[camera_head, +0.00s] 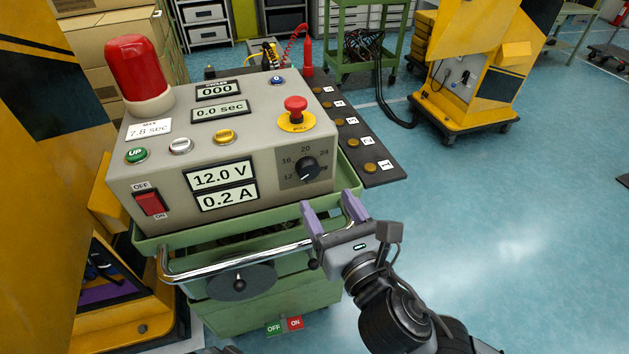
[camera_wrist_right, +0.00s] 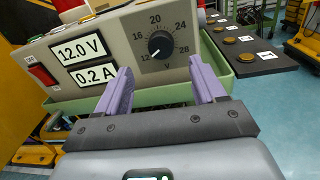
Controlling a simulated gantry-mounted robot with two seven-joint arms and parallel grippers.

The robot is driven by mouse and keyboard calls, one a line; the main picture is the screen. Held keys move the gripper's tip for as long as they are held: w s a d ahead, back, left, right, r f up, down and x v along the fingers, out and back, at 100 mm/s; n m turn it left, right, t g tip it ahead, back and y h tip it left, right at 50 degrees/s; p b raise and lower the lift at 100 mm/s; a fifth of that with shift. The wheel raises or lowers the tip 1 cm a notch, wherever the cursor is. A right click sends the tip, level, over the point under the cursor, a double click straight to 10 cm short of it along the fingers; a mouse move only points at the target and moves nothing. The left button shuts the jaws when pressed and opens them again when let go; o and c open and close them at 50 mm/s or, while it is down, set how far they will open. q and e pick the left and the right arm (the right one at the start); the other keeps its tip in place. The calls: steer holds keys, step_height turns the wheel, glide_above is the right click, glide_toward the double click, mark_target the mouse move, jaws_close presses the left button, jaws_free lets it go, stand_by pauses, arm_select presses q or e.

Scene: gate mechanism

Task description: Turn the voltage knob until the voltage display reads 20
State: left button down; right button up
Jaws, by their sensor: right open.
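The black voltage knob (camera_head: 309,169) sits on the front face of the grey control box, inside a dial marked 12 to 28. In the right wrist view the knob (camera_wrist_right: 160,44) has its white pointer toward 12. The voltage display (camera_head: 221,176) reads 12.0 V; it also shows in the right wrist view (camera_wrist_right: 81,50). My right gripper (camera_head: 331,208) has purple fingers, open and empty, in front of and below the knob, apart from it. In the right wrist view the fingers (camera_wrist_right: 158,88) stand to either side below the dial.
A chrome handle (camera_head: 262,262) runs along the green cart's front, close to my right gripper. The box also carries a 0.2 A display (camera_head: 227,196), a red rocker switch (camera_head: 150,203) and a red emergency button (camera_head: 296,105).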

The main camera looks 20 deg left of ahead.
mark_target(310, 172)
steer(key=b+x, duration=0.1)
steer(key=x, duration=0.4)
steer(key=shift+w+a, duration=0.15)
steer(key=shift+w, duration=0.1)
steer(key=shift+w+a, duration=0.55)
steer(key=shift+w, duration=0.15)
steer(key=shift+c, duration=1.4)
steer(key=c, duration=0.8)
